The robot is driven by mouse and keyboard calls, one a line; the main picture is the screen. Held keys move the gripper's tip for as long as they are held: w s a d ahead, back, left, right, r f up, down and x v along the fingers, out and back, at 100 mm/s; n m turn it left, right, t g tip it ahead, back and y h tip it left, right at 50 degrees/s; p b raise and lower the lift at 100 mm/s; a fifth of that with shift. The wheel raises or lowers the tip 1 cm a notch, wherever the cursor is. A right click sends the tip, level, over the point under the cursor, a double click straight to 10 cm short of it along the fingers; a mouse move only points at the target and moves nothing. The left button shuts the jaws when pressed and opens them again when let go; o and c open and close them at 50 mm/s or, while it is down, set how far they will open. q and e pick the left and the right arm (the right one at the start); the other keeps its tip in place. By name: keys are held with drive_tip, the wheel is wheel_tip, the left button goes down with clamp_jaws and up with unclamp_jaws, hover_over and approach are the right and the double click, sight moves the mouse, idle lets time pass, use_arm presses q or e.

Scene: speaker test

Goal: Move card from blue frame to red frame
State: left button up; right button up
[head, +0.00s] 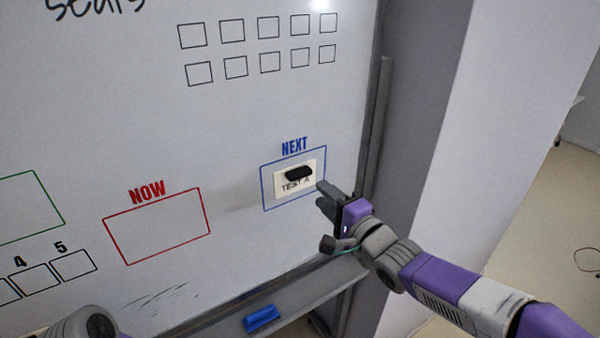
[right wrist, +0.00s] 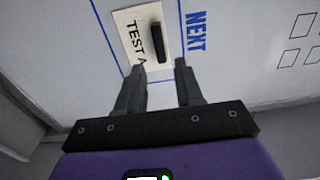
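The white card (head: 281,178), lettered "TEST A", lies flat on the whiteboard inside the blue frame (head: 264,188) under the word NEXT. A black handle (head: 298,174) sits on the card. The red frame (head: 157,228) under NOW is empty, to the left and lower. My right gripper (head: 324,194) is at the blue frame's lower right corner. In the right wrist view my right gripper (right wrist: 159,67) is open, its fingers apart and pointing at the card (right wrist: 133,24) and its black handle (right wrist: 158,42). Nothing is between the fingertips. My left gripper is not in view.
The whiteboard (head: 110,90) has rows of small squares and a green frame (head: 62,215) at the left. A tray (head: 300,288) below holds a blue eraser (head: 261,318). A pale wall or pillar (head: 450,130) stands right of the board.

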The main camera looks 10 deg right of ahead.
sight(302, 176)
drive_tip(key=x, duration=0.8)
drive_tip(key=shift+w+f, duration=0.1)
drive_tip(key=shift+w, duration=0.1)
clamp_jaws()
idle(0.4)
